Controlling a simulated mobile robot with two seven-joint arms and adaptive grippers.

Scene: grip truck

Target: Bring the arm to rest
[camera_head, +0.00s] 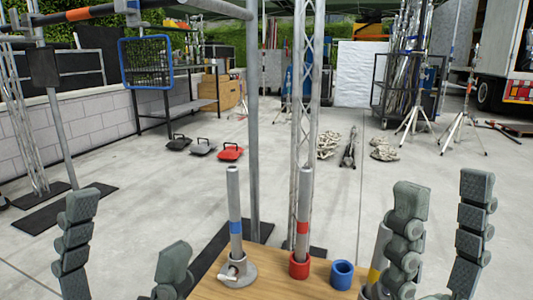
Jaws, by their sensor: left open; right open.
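My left gripper (127,224) is open and empty at the lower left, its two fingers pointing up. My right gripper (443,188) is open at the lower right, with a wide gap between its fingers. On the wooden table (272,272), a grey tube with a blue band (235,210) stands upright in a grey base (238,273). A grey tube with a red band (303,210) stands in a red cup (299,266). A blue cup (342,274) is empty. A tube with a yellow band (377,262) is partly hidden by the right gripper's left finger.
A metal post (253,120) and a truss (306,110) rise just behind the table. A blue-framed basket (146,62) hangs at the upper left. Weights (230,151) lie on the concrete floor. Light stands (464,120) and a truck (497,50) are at the right.

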